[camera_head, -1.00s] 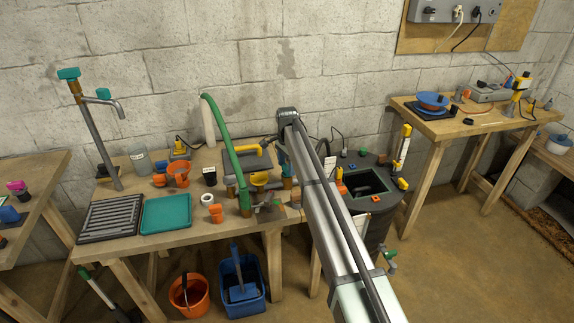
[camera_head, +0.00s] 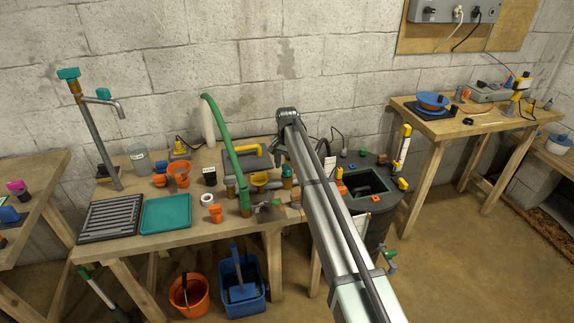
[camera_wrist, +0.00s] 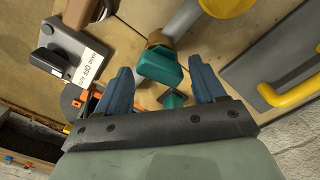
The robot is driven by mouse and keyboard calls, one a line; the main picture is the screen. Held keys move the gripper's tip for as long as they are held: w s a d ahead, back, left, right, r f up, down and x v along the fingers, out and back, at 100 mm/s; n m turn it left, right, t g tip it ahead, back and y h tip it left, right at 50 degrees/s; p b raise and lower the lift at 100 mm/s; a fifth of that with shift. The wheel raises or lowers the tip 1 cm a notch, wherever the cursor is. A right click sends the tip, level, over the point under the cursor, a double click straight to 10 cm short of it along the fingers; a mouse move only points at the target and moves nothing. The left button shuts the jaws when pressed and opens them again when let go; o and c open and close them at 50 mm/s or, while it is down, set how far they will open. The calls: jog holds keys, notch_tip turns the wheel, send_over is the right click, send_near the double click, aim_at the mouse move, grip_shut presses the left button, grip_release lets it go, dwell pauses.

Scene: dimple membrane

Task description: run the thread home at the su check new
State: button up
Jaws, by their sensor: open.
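My gripper (camera_wrist: 160,65) is open, its two blue fingers spread in the wrist view. A teal fitting (camera_wrist: 162,68) shows between the fingertips, joined to a brass-coloured collar (camera_wrist: 158,38) and a grey pipe (camera_wrist: 182,18). I cannot tell whether the fingers touch it. A smaller teal piece (camera_wrist: 173,98) shows below it, closer to the gripper's base. In the head view my gripper (camera_head: 277,151) is mostly hidden by my arm, above the right end of the bench. A brown fitting with a teal part (camera_head: 287,173) stands just below it. I cannot tell which part is the new check, and no thread shows clearly.
A yellow handle (camera_wrist: 290,93) on a grey plate lies right of the fingers. A labelled grey switch box (camera_wrist: 72,50) is at left. The green hose (camera_head: 228,145) rises beside the gripper. The dark basin (camera_head: 385,205) stands right of the bench (camera_head: 180,238).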

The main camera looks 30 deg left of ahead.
jog(key=n, duration=0.6)
dwell(0.4)
jog(key=n, duration=0.6)
jog(key=shift+n, duration=0.3)
jog(key=shift+c, duration=0.2)
grip_shut()
jog(key=c, duration=1)
grip_release()
grip_shut()
jog(key=m, duration=0.5)
jog(key=shift+w, duration=0.1)
